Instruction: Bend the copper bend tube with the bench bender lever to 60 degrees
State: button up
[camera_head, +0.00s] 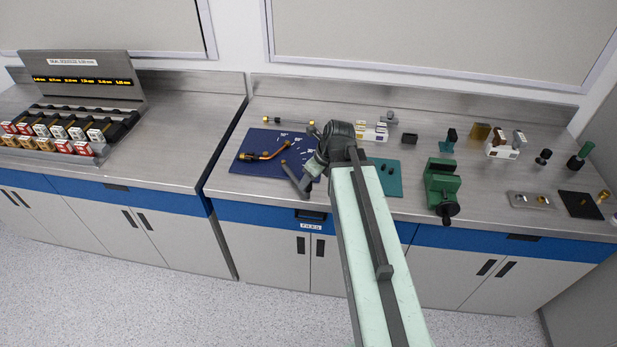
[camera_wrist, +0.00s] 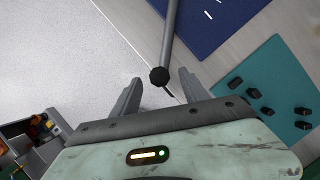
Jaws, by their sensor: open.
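The copper bend tube (camera_head: 268,156) lies on the blue bender board (camera_head: 240,165) on the bench, an orange tube with a dark piece at its left end. White angle marks show on the board, too small to read. In the wrist view, the bender lever (camera_wrist: 170,38) is a grey rod ending in a black knob (camera_wrist: 159,76), in line with the gap between my fingers. My gripper (camera_wrist: 158,88) is open and empty; I cannot tell whether the knob is between the fingertips or below them.
A teal mat (camera_head: 392,178) with black pegs lies right of the board. A green vise (camera_head: 441,186) stands further right. A thin rod (camera_head: 290,121) lies behind the board. A rack of red and white boxes (camera_head: 60,133) stands on the left bench. The bench front edge is near my gripper.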

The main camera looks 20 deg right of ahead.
jog(key=p+v, duration=0.3)
jog(key=v, duration=0.1)
jog(key=shift+s+d+r, duration=0.1)
jog(key=shift+r, duration=0.25)
jog(key=a+f+n+g+b, duration=0.1)
jog(key=a+f+n+b, duration=0.4)
jog(key=a, duration=0.6)
jog(key=s+f+n+g+h, duration=0.1)
jog(key=s+n, duration=0.2)
jog(key=n, duration=0.9)
jog(key=s+f+n+g+h+b, duration=0.1)
jog(key=s+n, duration=0.3)
jog(key=n, duration=0.8)
jog(key=shift+a+f+n+g, duration=0.25)
jog(key=shift+f+n+g, duration=0.15)
jog(key=shift+f+g, duration=0.1)
